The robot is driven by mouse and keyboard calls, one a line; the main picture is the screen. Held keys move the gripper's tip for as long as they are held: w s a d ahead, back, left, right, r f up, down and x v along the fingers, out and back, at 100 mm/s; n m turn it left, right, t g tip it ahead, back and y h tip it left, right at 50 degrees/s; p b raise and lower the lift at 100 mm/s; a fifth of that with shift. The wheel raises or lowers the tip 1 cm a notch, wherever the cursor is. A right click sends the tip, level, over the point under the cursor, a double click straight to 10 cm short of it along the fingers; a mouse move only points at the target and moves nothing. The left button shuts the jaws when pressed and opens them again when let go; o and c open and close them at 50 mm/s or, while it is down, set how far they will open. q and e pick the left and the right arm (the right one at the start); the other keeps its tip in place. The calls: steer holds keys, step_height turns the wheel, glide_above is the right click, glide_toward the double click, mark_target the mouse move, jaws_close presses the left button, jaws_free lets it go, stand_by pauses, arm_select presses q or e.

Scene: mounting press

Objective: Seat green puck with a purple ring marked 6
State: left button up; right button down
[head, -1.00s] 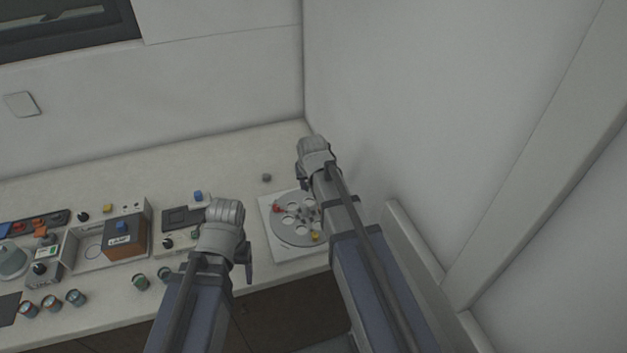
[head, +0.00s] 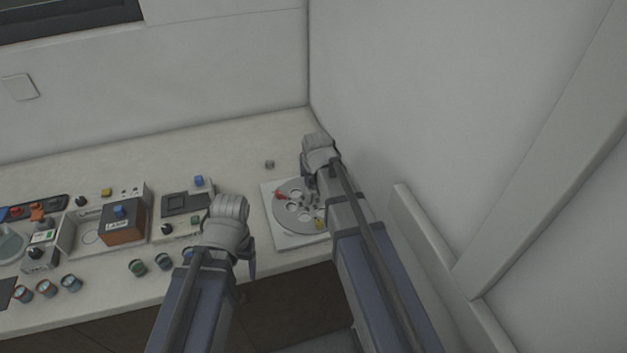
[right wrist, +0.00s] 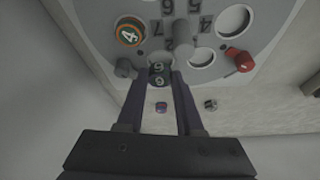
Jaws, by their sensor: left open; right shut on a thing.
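My right gripper (right wrist: 157,85) is shut on a small dark green puck (right wrist: 157,72) with pale marks that look like a 6. The puck's ring colour is hard to tell in this light. It is held at the edge of the grey round plate (right wrist: 278,14), which has numbered round holes. I cannot tell whether the puck touches the plate. In the head view the right arm partly covers the plate (head: 284,215), and the held puck is hidden. My left gripper (head: 249,257) is open over the bench's front part, left of the plate.
A puck marked 4 with an orange ring (right wrist: 129,32) sits in the plate. A red knob (right wrist: 238,60) is at its rim. Several loose pucks (head: 137,267) stand along the bench front. An orange and black press box (head: 121,222) stands left. A wall is close on the right.

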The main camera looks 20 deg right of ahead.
steer(key=shift+f+b, duration=0.8)
steer(key=shift+f, duration=0.2)
steer(key=shift+s, duration=0.1)
steer(key=c, duration=0.5)
jaws_free()
steer(key=shift+s+r+p, duration=0.1)
steer(key=shift+r+p, duration=0.3)
steer(key=shift+p, duration=0.05)
steer(key=p+v, duration=0.6)
steer(key=v, duration=0.1)
